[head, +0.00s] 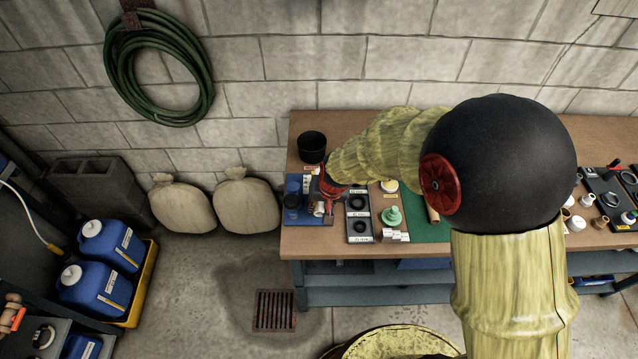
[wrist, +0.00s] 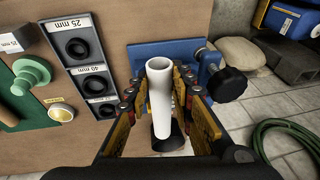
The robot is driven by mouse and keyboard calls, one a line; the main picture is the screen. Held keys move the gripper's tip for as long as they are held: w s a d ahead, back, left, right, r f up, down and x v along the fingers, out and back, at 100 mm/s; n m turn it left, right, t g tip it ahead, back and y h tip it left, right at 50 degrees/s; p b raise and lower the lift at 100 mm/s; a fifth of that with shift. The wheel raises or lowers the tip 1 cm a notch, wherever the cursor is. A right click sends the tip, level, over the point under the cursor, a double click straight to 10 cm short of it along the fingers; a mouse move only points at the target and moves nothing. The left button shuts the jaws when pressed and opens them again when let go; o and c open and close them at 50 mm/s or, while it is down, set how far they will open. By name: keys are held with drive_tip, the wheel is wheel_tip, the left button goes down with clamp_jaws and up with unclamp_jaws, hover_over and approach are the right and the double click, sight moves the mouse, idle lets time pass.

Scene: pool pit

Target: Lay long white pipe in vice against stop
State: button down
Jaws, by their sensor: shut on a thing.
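The white pipe (wrist: 160,92) stands lengthwise between the two fingers of my gripper (wrist: 160,84) in the wrist view, its open end facing the camera's far side. My gripper is shut on it. In the head view a short piece of the pipe (head: 319,208) shows below my gripper (head: 326,190). The blue vice (wrist: 203,62) lies just behind and beside the fingers, with a black knob (wrist: 228,84) at its right. In the head view the vice (head: 292,202) is at the bench's left end. The fingers hide much of it. I cannot tell whether the pipe touches it, and I cannot make out the stop.
A size gauge with round holes (head: 359,218) lies right of the vice. A black pot (head: 312,147) stands behind the vice. Fittings crowd the bench's right end. Sacks (head: 247,202) lie on the floor left.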

drive_tip(key=shift+w+f, duration=0.2)
drive_tip(key=shift+w, duration=0.25)
drive_tip(key=shift+s+f+b, duration=0.2)
drive_tip(key=shift+f+b, duration=0.1)
drive_tip(key=shift+b, duration=0.15)
drive_tip(key=shift+b+x, duration=0.55)
drive_tip(key=shift+x, duration=0.2)
drive_tip(key=shift+s+d+f+b, duration=0.1)
drive_tip(key=shift+d+f+b, duration=0.05)
drive_tip(key=shift+f+b, duration=2.1)
drive_tip(key=shift+f+p, duration=0.35)
drive_tip(key=c, duration=1.5)
unclamp_jaws()
drive_tip(key=shift+o, duration=0.2)
drive_tip(key=o, duration=0.4)
